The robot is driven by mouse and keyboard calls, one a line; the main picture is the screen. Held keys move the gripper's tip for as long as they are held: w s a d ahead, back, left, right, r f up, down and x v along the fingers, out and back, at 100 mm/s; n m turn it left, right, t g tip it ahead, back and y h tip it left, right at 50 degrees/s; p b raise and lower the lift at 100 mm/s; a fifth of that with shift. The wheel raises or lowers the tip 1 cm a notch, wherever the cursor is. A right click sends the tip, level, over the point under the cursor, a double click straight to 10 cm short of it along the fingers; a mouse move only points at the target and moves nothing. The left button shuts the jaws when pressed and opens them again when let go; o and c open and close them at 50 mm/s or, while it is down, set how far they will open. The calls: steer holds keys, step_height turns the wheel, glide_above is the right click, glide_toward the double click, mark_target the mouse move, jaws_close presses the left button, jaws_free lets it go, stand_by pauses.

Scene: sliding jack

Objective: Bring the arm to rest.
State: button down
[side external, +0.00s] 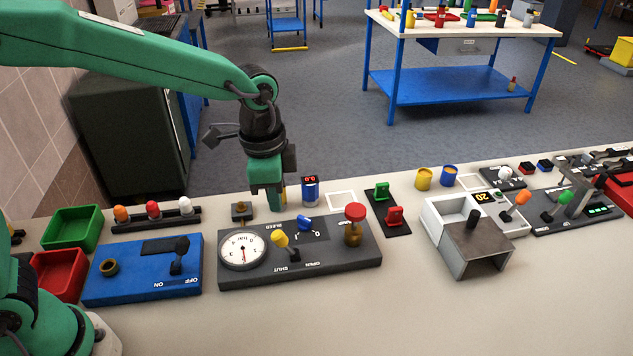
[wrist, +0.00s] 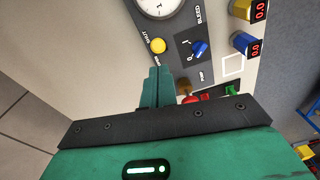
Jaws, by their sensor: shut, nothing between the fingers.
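My gripper (side external: 274,208) points straight down at the back edge of the grey gauge panel (side external: 330,268). Its green fingers are together and nothing shows between them. In the wrist view the closed fingers (wrist: 156,84) also show, with the panel's yellow knob (wrist: 157,46) just beyond them. I cannot tell how far the fingertips are above the table. The panel carries a round white dial (side external: 243,250), a yellow-handled lever (side external: 281,240), a blue knob (side external: 305,223) and a red-capped post (side external: 354,215).
A blue switch panel (side external: 140,281) and green (side external: 72,229) and red (side external: 58,275) trays lie at left. A small brown block (side external: 241,211) and a blue display unit (side external: 311,188) flank my gripper. A metal housing (side external: 466,252) stands at right. The front table (side external: 350,325) is clear.

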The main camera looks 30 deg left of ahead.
steer(key=shift+s+a+r, duration=0.5)
steer(key=shift+a+r, duration=0.1)
steer(key=shift+r, duration=0.15)
steer(key=shift+a+r, duration=0.1)
steer(key=s+a+r+n+t, duration=0.2)
steer(key=s+a+n, duration=0.3)
steer(key=s+a, duration=0.2)
steer(key=s+a+r+n+t, duration=0.2)
steer(key=s+a+n, duration=0.3)
steer(key=s+a, duration=0.3)
steer(key=shift+a+r+n+t, duration=0.15)
steer(key=shift+r+n+t, duration=0.25)
steer(key=shift+r, duration=0.4)
steer(key=c, duration=2.1)
jaws_free()
